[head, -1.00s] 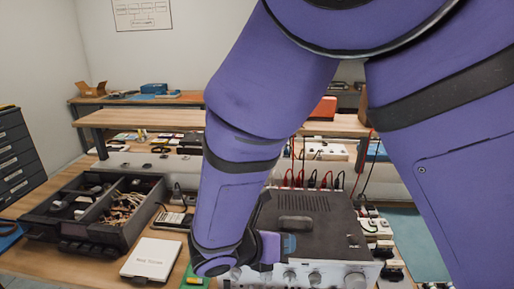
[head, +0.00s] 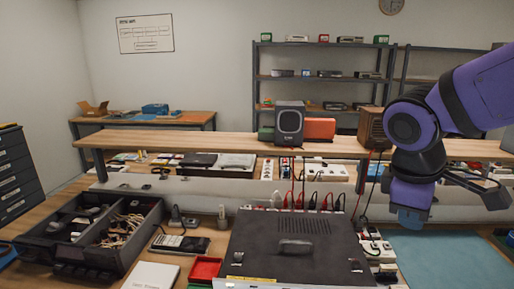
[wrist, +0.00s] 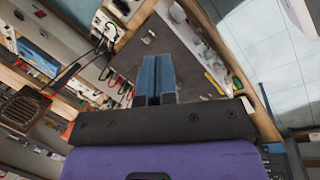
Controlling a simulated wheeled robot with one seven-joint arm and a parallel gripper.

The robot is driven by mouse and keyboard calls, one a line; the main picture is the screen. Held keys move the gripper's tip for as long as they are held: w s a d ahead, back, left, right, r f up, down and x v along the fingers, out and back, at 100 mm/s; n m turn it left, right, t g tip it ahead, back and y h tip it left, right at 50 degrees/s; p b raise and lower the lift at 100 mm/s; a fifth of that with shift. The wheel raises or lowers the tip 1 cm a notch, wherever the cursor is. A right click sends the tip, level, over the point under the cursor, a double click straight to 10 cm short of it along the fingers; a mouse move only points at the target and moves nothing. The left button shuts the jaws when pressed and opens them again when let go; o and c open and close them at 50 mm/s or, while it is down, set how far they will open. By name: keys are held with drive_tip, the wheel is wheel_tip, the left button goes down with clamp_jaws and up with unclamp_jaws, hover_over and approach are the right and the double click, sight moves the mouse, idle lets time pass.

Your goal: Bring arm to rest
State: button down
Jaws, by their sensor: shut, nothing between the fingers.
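My purple arm is folded at the right of the head view. My gripper (head: 411,217) hangs from it, pointing down above the back right of the bench, near the blue-grey mat. In the wrist view the blue fingers of my gripper (wrist: 157,72) lie side by side, shut, with nothing held. A dark instrument box (head: 292,250) with cables at its back stands to the left of my gripper, apart from it. It also shows beyond the fingers in the wrist view (wrist: 190,62).
A black divided tray (head: 85,228) with cables is at the left. A white book (head: 152,275) and a red bin (head: 205,269) lie in front. A raised wooden shelf (head: 220,143) carrying a speaker (head: 289,124) runs behind my gripper. The blue-grey mat (head: 440,262) looks clear.

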drive_tip(key=s+d+r+m+t+y, duration=0.2)
drive_tip(key=s+d+r+m+t, duration=0.2)
drive_tip(key=m, duration=0.5)
drive_tip(key=shift+s+d+r+m+y, duration=0.2)
drive_tip(key=shift+s+r+m+y, duration=0.2)
drive_tip(key=shift+s+r, duration=1.05)
drive_tip(key=shift+s+f, duration=0.2)
drive_tip(key=shift+f, duration=0.1)
